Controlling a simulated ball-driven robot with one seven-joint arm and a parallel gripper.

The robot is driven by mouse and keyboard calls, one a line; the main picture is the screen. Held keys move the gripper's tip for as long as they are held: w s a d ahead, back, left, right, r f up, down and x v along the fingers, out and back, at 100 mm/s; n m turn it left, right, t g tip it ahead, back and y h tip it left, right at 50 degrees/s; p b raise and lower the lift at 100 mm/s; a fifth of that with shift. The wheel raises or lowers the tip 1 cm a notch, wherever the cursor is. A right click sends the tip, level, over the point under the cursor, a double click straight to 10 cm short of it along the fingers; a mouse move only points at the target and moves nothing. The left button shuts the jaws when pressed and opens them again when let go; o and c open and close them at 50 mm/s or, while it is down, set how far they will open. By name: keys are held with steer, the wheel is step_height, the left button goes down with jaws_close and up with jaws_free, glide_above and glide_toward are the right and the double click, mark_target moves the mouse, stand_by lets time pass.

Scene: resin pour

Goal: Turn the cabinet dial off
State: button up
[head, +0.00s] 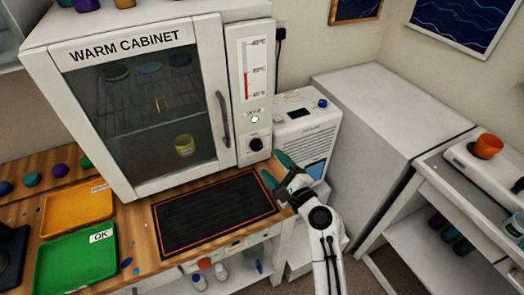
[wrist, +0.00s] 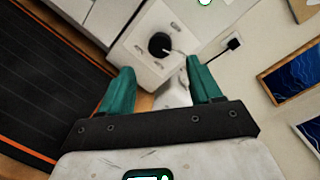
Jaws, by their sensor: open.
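The warm cabinet (head: 130,37) stands on the wooden bench with its glass door shut. Its black dial (head: 256,144) is low on the white control panel, under a thermometer scale and a small green light (head: 254,119). My gripper (head: 276,172) is to the lower right of the dial, apart from it. In the wrist view the dial (wrist: 159,45) lies ahead of my gripper (wrist: 160,85), between and beyond the two teal fingers. The fingers are spread wide with nothing between them. The dial's markings are too small to read.
A black mat (head: 215,212) with an orange border lies in front of the cabinet. A green tray (head: 78,257) and an orange tray (head: 77,210) are at the left. The door handle (head: 224,120) sticks out left of the panel. A white machine (head: 305,142) stands right of the cabinet.

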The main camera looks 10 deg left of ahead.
mark_target(258, 148)
steer(key=x, duration=0.6)
steer(key=shift+w+a, duration=0.25)
steer(key=shift+w, duration=0.05)
steer(key=c, duration=1)
